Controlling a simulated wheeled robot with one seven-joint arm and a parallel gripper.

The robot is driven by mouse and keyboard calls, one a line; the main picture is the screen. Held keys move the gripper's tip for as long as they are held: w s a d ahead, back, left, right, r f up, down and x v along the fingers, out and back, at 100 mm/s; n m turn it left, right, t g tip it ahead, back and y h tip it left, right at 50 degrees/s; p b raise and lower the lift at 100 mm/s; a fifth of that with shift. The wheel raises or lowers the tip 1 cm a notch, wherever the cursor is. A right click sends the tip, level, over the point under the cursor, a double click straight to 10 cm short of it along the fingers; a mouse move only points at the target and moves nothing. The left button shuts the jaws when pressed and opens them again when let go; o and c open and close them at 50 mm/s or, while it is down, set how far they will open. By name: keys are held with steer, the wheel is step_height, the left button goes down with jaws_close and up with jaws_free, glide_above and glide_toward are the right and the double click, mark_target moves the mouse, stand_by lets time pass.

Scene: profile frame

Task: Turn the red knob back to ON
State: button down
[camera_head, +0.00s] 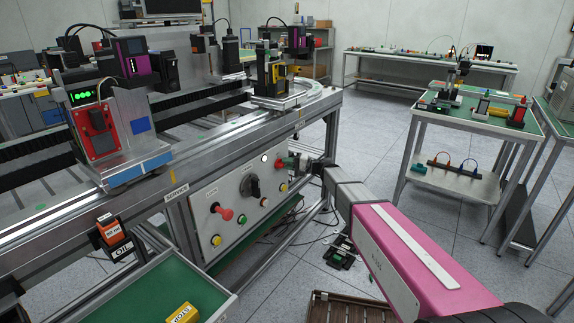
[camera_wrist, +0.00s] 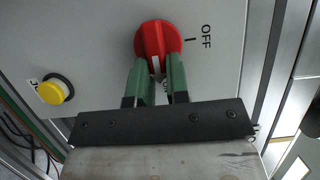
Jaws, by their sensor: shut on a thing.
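The red knob (camera_wrist: 152,36) sits on the grey control panel (camera_wrist: 98,32). My gripper (camera_wrist: 159,64) has its green fingers closed on the knob's sides. A white mark on the knob faces down between the fingers in the wrist view, away from the OFF label (camera_wrist: 206,36) and its tick line. A second label by the fingers is mostly hidden and cannot be read. In the head view my gripper (camera_head: 290,162) reaches the upper right of the panel (camera_head: 200,202), and only a little of the red knob (camera_head: 280,162) shows.
A yellow button (camera_wrist: 52,92) is beside the knob; it also shows in the head view (camera_head: 284,187). The panel also has a black rotary switch (camera_head: 250,186), a red mushroom button (camera_head: 222,213) and a white lamp (camera_head: 264,157). A green-lined drawer (camera_head: 150,290) stands open at front left.

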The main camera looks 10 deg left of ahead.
steer(key=c, duration=1.1)
jaws_free()
steer(key=d, duration=1.1)
steer(key=shift+f, duration=0.1)
steer(key=s+d+f+h, duration=0.5)
steer(key=s+d, duration=0.2)
steer(key=s, duration=0.1)
steer(key=s+d+f+h, duration=0.4)
steer(key=s+d+f, duration=0.1)
steer(key=s+d, duration=0.25)
steer(key=s+d+f+h, duration=0.1)
steer(key=s+d+h, duration=0.3)
steer(key=d, duration=0.5)
steer(key=s+d+f+h, duration=0.1)
steer(key=s+d+h, duration=0.4)
steer(key=s+d, duration=0.2)
steer(key=shift+s+d+f, duration=0.25)
steer(key=shift+s+d, duration=0.15)
steer(key=shift+d, duration=0.85)
